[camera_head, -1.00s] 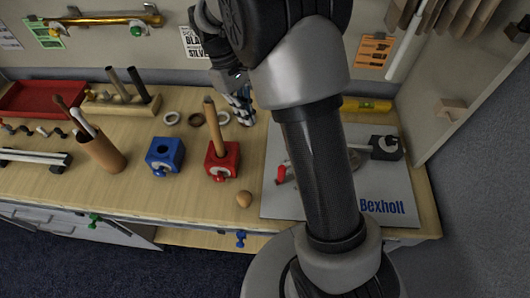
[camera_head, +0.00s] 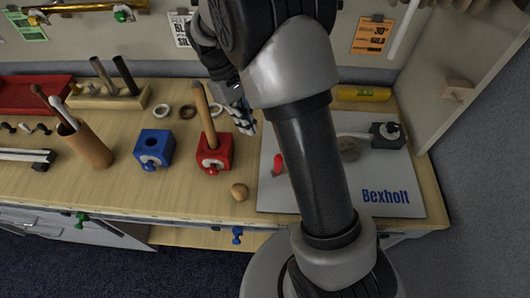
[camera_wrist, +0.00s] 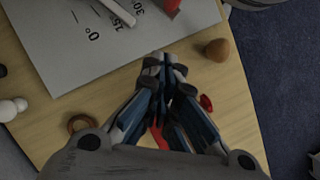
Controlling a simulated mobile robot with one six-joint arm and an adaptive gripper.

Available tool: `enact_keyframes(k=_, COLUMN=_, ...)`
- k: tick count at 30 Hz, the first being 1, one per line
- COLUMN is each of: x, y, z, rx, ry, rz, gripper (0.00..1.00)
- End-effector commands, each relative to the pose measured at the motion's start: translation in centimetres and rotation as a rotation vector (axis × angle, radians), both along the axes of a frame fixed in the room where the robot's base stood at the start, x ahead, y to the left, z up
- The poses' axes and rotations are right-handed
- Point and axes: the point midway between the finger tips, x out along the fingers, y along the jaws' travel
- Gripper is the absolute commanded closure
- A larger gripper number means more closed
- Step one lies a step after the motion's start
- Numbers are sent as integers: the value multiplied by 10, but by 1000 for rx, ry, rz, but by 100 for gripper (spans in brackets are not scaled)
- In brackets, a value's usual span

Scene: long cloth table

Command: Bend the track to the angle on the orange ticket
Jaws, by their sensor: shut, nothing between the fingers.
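The orange ticket (camera_head: 371,36) hangs on the back wall; its small print seems to read 30°. The grey bending plate marked Bexholt (camera_head: 400,178) lies at the table's right end, partly hidden by my arm. It carries a red handle (camera_head: 278,163), a round disc (camera_head: 349,148) and a black block (camera_head: 385,135). In the wrist view the plate (camera_wrist: 60,50) shows 0°, 15° and 30 marks beside a pale bar (camera_wrist: 117,12); I cannot tell whether this is the track. My gripper (camera_head: 248,124) is shut and empty, left of the plate, behind the red block.
A red block (camera_head: 214,158) with an upright wooden rod stands close to my gripper, a blue block (camera_head: 154,150) left of it. A wooden ball (camera_head: 239,191) lies near the front edge. A yellow level (camera_head: 362,93) lies behind the plate. A side panel bounds the right.

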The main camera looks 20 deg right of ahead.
Motion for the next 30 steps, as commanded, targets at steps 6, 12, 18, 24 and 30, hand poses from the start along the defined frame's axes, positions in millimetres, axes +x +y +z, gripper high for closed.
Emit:
enact_keyframes(k=6, x=-18, y=-8, z=-49, rx=0, ry=4, rz=-1, gripper=100)
enact_keyframes(k=12, x=-39, y=-18, z=-64, rx=0, ry=-2, rz=-3, gripper=100)
enact_keyframes(k=18, x=-56, y=-26, z=-63, rx=0, ry=-1, rz=-1, gripper=100)
enact_keyframes(k=24, x=-60, y=-28, z=-62, rx=0, ry=-1, rz=-1, gripper=100)
enact_keyframes(k=30, x=-60, y=-28, z=-62, rx=0, ry=0, rz=0, gripper=100)
